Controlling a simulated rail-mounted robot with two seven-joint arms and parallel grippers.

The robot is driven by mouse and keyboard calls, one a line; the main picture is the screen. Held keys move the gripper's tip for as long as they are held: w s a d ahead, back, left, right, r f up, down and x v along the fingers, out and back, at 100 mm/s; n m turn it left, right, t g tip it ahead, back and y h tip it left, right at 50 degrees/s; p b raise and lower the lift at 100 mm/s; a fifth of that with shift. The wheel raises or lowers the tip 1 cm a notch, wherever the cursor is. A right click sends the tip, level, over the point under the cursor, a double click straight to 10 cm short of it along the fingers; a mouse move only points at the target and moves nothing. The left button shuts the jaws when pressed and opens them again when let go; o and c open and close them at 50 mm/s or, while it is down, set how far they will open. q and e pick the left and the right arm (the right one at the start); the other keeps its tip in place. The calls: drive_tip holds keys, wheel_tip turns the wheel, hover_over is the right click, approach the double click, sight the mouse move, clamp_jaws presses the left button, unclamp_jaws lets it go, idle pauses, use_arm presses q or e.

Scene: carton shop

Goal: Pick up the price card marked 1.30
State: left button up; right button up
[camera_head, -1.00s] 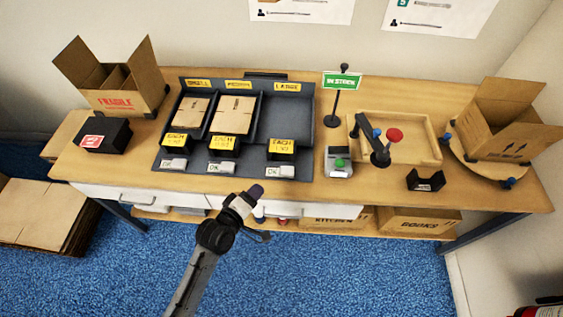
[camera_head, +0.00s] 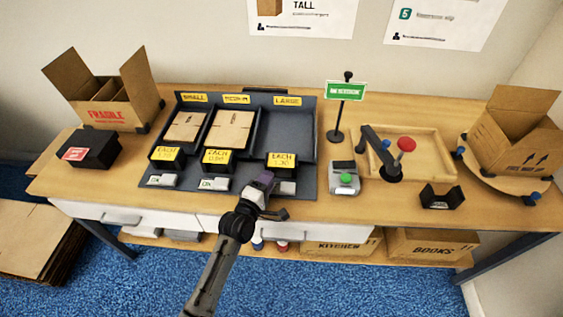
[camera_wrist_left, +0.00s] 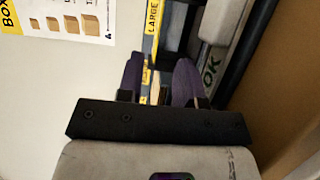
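Three yellow price cards stand on black holders along the front of the dark display tray (camera_head: 312,165). The right card (camera_head: 282,160), below the LARGE label, seems to read EACH 1.30, though the print is small. The middle card (camera_head: 217,157) and left card (camera_head: 167,155) are harder to read. My left gripper (camera_head: 265,178) is just in front of the right card, slightly left and low. In the left wrist view its two purple fingers (camera_wrist_left: 160,80) are apart, with a yellow strip showing between them; I cannot tell contact. My right gripper is not in view.
Grey OK buttons (camera_head: 214,184) line the tray's front edge. Flat cartons (camera_head: 231,130) fill the left and middle bays; the right bay is empty. A grey device with a green button (camera_head: 344,178) and an IN STOCK sign (camera_head: 345,91) stand to the right.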

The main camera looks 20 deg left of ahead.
sight(277, 166)
use_arm(q)
drive_tip(key=shift+w+d+b, duration=0.2)
drive_tip(key=shift+w+b, duration=0.1)
drive_tip(key=shift+w, duration=0.75)
drive_tip(key=w, duration=0.2)
drive_tip(key=w+b, duration=0.1)
drive_tip(key=w, duration=0.1)
drive_tip(key=shift+d+r, duration=0.15)
drive_tip(key=shift+d, duration=0.15)
drive_tip(key=shift+c, duration=0.2)
clamp_jaws()
